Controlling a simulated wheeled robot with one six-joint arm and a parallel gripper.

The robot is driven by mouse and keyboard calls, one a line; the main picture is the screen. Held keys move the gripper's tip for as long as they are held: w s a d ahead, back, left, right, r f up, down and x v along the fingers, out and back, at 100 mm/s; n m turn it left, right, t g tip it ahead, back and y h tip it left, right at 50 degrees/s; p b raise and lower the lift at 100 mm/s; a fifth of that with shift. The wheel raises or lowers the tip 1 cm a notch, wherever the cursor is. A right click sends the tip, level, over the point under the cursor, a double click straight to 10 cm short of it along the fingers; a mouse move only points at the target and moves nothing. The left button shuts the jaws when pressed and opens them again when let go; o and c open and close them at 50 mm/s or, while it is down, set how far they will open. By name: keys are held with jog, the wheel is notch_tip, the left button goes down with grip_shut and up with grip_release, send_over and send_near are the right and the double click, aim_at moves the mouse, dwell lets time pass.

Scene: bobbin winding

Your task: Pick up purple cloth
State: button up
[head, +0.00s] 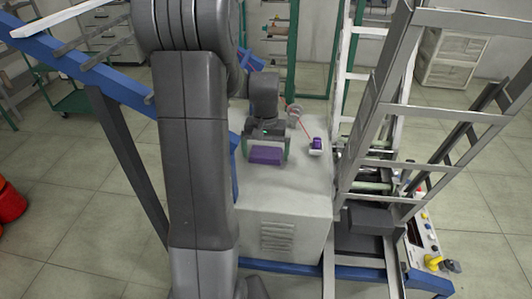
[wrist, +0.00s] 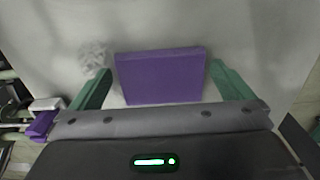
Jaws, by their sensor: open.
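The purple cloth (head: 265,155) is a flat, folded-looking rectangular block on the light top of the machine cabinet. It also shows in the wrist view (wrist: 160,77), squarely between the two green fingers. My gripper (head: 268,150) is open around the cloth, with a gap on each side of it in the wrist view (wrist: 161,88). I cannot tell how far the fingertips are above the cabinet top.
A small purple item on a white block (head: 316,146) stands right of my gripper on the cabinet (head: 285,200). A whitish tangle (wrist: 94,57) lies beside the cloth. A grey ladder-like frame (head: 390,110) rises close on the right. A blue beam (head: 70,58) runs at left.

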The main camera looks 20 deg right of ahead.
aim_at(265, 154)
jog(key=shift+f, duration=0.2)
jog(key=c, duration=0.7)
notch_tip(265, 154, up, 10)
jog(key=b, duration=0.1)
